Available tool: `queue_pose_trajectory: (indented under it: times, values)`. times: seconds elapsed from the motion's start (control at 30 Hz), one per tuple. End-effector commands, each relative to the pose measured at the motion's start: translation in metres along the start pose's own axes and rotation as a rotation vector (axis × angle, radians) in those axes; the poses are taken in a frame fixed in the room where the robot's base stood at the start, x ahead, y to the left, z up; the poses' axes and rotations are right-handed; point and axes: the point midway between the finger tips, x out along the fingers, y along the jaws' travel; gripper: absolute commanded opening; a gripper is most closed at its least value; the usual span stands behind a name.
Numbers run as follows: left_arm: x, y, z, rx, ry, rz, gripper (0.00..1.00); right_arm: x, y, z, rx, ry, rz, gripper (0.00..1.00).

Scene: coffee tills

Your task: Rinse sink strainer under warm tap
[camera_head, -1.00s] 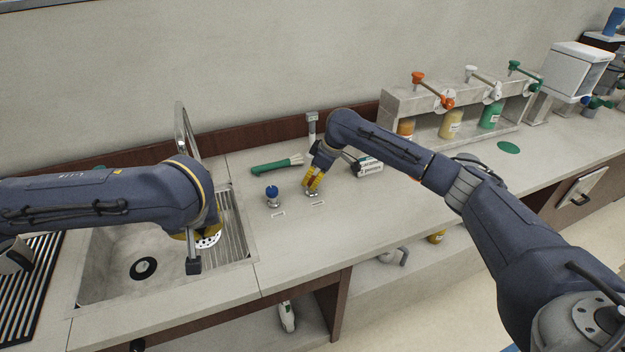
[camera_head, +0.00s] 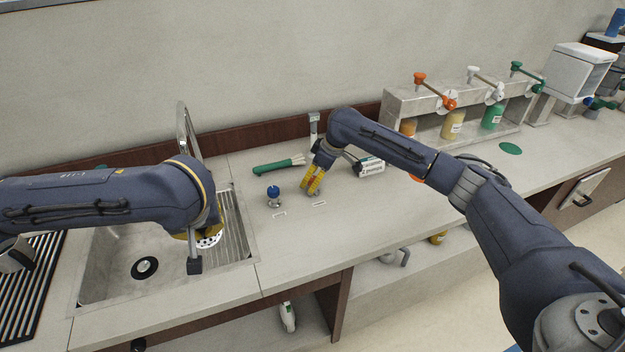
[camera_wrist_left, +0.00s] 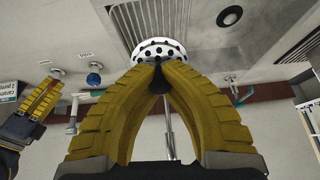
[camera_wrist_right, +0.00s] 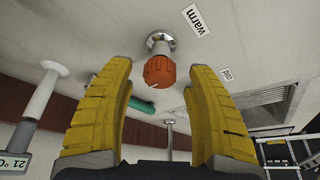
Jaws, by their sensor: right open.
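The sink strainer (camera_wrist_left: 158,50) is a white perforated disc. My left gripper (camera_wrist_left: 160,70) is shut on its knob and holds it above the sink (camera_head: 110,262); it also shows in the head view (camera_head: 208,240), partly behind my arm. The orange-red warm tap knob (camera_wrist_right: 159,72) stands on a chrome base beside the "warm" label (camera_wrist_right: 198,19). My right gripper (camera_head: 312,184) is open, its fingers apart on either side of this knob with visible gaps. The chrome tap (camera_head: 183,130) is partly behind my left arm; I cannot see whether water runs.
A blue-capped cold knob (camera_head: 273,193) stands left of my right gripper. A display reading 21 °C (camera_wrist_right: 14,162) is close to my right gripper. The counter front is clear.

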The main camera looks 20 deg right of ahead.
Motion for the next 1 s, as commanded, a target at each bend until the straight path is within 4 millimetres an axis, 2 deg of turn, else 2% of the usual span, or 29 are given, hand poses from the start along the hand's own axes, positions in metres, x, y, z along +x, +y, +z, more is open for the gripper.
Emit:
queue_pose_trajectory:
  times: [0.4, 0.6, 0.8, 1.0]
  values:
    - [0.000, 0.000, 0.000, 0.000, 0.000, 0.000, 0.00, -0.069, 0.001, -0.001, -0.003, 0.001, 0.004, 0.55]
    - [0.000, 0.000, 0.000, 0.000, 0.000, 0.000, 0.00, -0.096, 0.001, -0.001, -0.002, 0.002, 0.002, 0.55]
    - [0.000, 0.000, 0.000, 0.000, 0.000, 0.000, 0.00, -0.110, 0.000, -0.001, -0.002, 0.001, 0.001, 0.55]
    - [0.000, 0.000, 0.000, 0.000, 0.000, 0.000, 0.00, -0.113, 0.000, -0.001, -0.001, 0.001, 0.001, 0.55]
